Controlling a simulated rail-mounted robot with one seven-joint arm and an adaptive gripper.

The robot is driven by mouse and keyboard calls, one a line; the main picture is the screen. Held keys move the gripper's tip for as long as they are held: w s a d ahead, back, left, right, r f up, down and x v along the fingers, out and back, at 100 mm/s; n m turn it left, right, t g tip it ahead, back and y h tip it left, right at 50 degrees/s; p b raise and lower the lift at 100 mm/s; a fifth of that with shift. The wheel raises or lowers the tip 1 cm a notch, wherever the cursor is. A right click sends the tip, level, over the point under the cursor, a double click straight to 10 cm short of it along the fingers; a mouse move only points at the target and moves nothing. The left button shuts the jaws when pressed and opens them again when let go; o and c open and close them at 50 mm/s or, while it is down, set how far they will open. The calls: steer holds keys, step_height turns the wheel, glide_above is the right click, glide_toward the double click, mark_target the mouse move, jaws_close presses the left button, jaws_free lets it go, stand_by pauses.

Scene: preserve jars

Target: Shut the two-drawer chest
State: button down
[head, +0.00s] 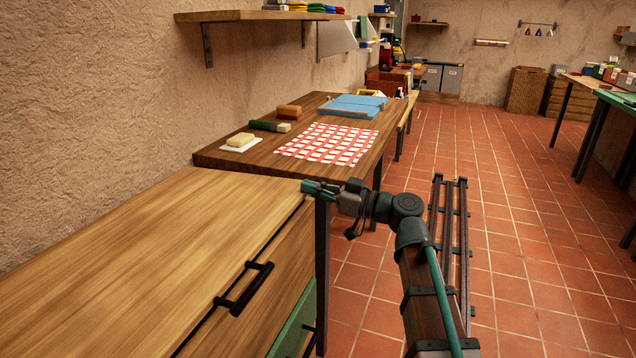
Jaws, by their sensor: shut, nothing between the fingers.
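The two-drawer chest (130,260) fills the lower left, with a light wooden top. Its wooden upper drawer (282,262) has a dark bar handle (245,288), and a thin dark gap runs under the top's edge. Its green lower drawer (294,326) shows below, partly cut off by the picture's bottom edge, with part of a dark handle. I cannot tell how far either drawer stands out. My gripper (307,187) is shut and empty, pointing left by the chest top's far right corner. I cannot tell whether it touches.
A wooden table (220,160) stands just beyond the chest, bearing a red-and-white checked cloth (328,144), a blue mat (352,106) and small blocks. A wall shelf (260,15) hangs above. The tiled floor (530,240) to the right is largely clear, with another table (580,82) farther off.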

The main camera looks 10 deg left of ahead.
step_height(320, 180, down, 3)
steer(key=shift+b, duration=0.7)
steer(key=shift+d+r, duration=0.1)
steer(key=shift+r, duration=0.05)
